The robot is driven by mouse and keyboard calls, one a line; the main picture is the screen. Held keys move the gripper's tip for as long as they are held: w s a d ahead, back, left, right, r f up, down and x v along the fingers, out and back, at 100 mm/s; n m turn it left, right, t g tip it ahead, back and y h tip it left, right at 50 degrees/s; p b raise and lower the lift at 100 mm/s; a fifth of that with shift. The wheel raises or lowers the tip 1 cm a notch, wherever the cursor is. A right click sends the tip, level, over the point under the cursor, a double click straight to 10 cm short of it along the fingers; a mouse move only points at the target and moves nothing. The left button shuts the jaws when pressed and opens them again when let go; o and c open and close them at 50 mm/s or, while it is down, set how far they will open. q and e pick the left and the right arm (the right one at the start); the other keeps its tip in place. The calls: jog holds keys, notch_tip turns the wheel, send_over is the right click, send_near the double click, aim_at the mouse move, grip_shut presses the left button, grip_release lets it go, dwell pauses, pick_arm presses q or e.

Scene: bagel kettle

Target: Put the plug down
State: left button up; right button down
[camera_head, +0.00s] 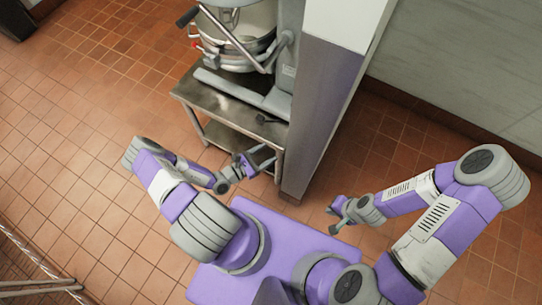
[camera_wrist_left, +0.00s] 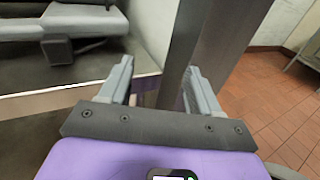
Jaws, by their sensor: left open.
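My left gripper (camera_head: 262,160) is at the front right corner of the steel table (camera_head: 190,90), beside the grey post. In the left wrist view my left gripper (camera_wrist_left: 158,78) has its two fingers wide apart with nothing held between them. A small dark piece (camera_head: 266,118), which may be the plug, lies on the table near its right end. A dark block with a short rod (camera_wrist_left: 58,50) on the tabletop in the left wrist view looks like the same piece. My right gripper (camera_head: 336,217) is over the floor, right of the post; its jaw opening is unclear.
A large steel kettle (camera_head: 240,40) with pipes and a long handle stands at the back of the table. A tall grey post (camera_head: 318,110) rises close to the table's right side. Tiled floor (camera_head: 60,110) is clear at left.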

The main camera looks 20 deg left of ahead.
pick_arm(q)
jog(key=s+d+r+m+g+h, duration=0.2)
jog(key=s+d+m+g+h, duration=0.4)
jog(key=d+m+g, duration=0.5)
jog(key=s+d+f+m+g+y, duration=0.2)
jog(key=s+m+g+y, duration=0.3)
jog(key=s, duration=0.4)
jog(key=w+a+r+m+t+y, duration=0.1)
jog(key=w+a+r+m+y, duration=0.1)
jog(key=m, duration=0.9)
jog(key=shift+w+a+r+t+y, duration=0.15)
jog(key=shift+w+r+t+y, duration=0.3)
jog(key=shift+w+y, duration=1.15)
jog(key=shift+s+r+y, duration=0.1)
jog(key=shift+s+y, duration=0.2)
